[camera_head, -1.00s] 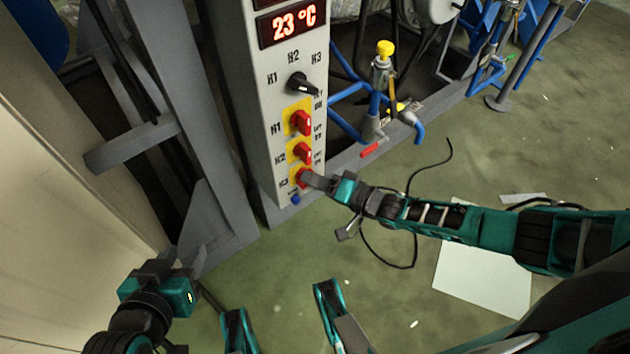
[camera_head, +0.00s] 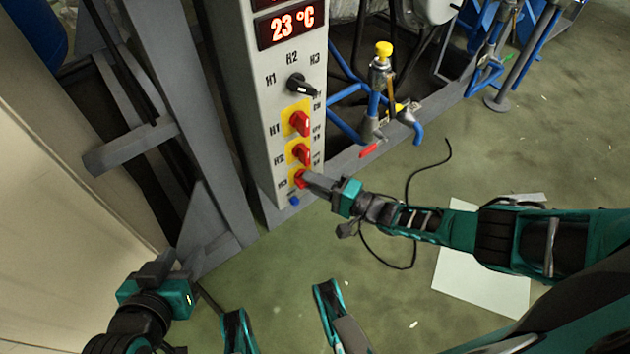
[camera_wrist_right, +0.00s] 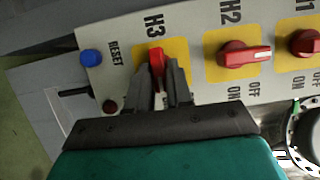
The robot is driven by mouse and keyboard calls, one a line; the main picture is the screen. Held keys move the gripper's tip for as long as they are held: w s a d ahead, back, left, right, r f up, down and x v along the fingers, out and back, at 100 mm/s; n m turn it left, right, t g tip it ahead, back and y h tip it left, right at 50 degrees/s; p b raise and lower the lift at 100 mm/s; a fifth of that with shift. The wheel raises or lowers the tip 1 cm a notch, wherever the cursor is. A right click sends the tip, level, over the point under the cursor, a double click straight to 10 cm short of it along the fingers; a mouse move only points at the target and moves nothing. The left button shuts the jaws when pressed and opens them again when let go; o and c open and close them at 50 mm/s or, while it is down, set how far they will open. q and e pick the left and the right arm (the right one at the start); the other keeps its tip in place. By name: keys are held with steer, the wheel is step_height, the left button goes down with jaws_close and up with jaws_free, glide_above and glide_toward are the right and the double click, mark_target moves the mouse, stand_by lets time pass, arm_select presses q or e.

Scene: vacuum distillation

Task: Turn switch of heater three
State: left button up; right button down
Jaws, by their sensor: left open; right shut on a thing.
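The H3 heater switch is a red knob (camera_wrist_right: 157,62) on a yellow plate, third down on the grey control panel (camera_head: 262,130). In the head view the red H3 knob (camera_head: 299,179) is partly hidden by my right gripper (camera_head: 308,180). In the right wrist view the fingers (camera_wrist_right: 162,75) are shut around the knob, one on each side. The knob's red handle points up in that view, towards the H3 label. My left gripper (camera_head: 172,268) is at the lower left, away from the panel, and is open.
The H2 knob (camera_wrist_right: 245,54) and H1 knob (camera_wrist_right: 305,43) sit beside H3. A blue reset button (camera_wrist_right: 91,58) is on its other side. A black selector (camera_head: 301,85) and a 23 °C display (camera_head: 290,27) are above. A grey metal frame (camera_head: 215,205) stands left of the panel.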

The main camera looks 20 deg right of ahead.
arm_select(q)
steer(key=shift+s+f, duration=0.1)
steer(key=shift+f, duration=0.05)
arm_select(e)
steer(key=shift+w+a+r, duration=0.2)
steer(key=shift+w, duration=0.05)
steer(key=c, duration=1.2)
jaws_free()
steer(key=shift+o, duration=0.5)
steer(key=shift+s+d, duration=0.1)
arm_select(q)
steer(key=shift+a+r+p, duration=0.35)
steer(key=shift+r+p, duration=0.1)
steer(key=shift+p, duration=0.6)
arm_select(e)
steer(key=v, duration=1.3)
steer(key=shift+s+f, duration=0.2)
steer(key=shift+f, duration=0.05)
